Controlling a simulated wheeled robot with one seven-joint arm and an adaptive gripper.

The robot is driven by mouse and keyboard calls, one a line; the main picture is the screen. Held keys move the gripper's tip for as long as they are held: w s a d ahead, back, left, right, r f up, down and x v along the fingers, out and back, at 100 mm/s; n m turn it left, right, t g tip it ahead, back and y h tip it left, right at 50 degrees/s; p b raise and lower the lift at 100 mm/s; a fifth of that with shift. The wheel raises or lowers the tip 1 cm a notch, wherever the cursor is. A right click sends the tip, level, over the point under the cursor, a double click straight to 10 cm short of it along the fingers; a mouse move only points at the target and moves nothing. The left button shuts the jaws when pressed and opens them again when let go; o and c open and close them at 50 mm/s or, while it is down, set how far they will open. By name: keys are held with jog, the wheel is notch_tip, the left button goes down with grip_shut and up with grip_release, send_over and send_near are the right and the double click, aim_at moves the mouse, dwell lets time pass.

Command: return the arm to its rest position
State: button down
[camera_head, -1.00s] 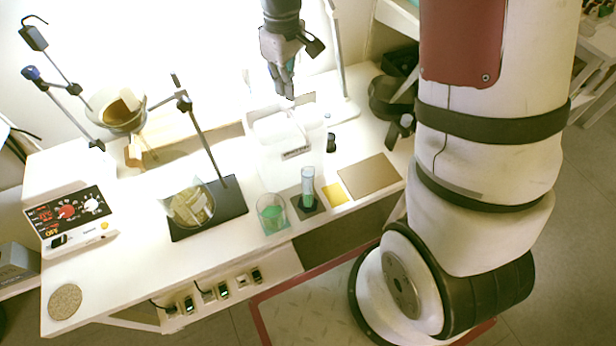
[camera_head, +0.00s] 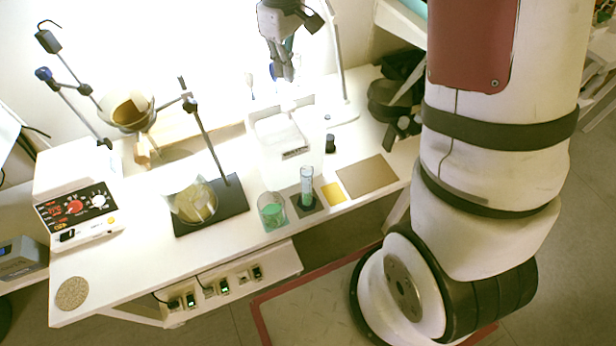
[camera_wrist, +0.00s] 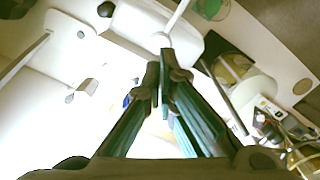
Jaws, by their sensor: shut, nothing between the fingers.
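My gripper (camera_head: 285,72) hangs above the back of the white bench, over the white tray (camera_head: 283,137). Its fingers are together with nothing between them. In the wrist view my gripper (camera_wrist: 164,62) shows its two fingers meeting at the middle of the picture, with a bright surface behind them. My large white arm links with dark bands fill the right side of the head view.
A graduated cylinder (camera_head: 306,187) and a beaker of green liquid (camera_head: 272,212) stand near the bench's front edge. A control box (camera_head: 77,216) sits far left.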

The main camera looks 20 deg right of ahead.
jog(key=shift+r, duration=0.15)
dwell(0.4)
jog(key=s+r+m+t, duration=0.3)
jog(key=s+r, duration=0.8)
jog(key=r, duration=0.1)
jog(key=s+r+m+t, duration=0.2)
jog(key=s+m, duration=0.1)
jog(key=s, duration=0.9)
jog(key=shift+s+r+t+b, duration=0.3)
jog(key=shift+s+r+b, duration=0.05)
jog(key=shift+r+b, duration=0.1)
dwell(0.6)
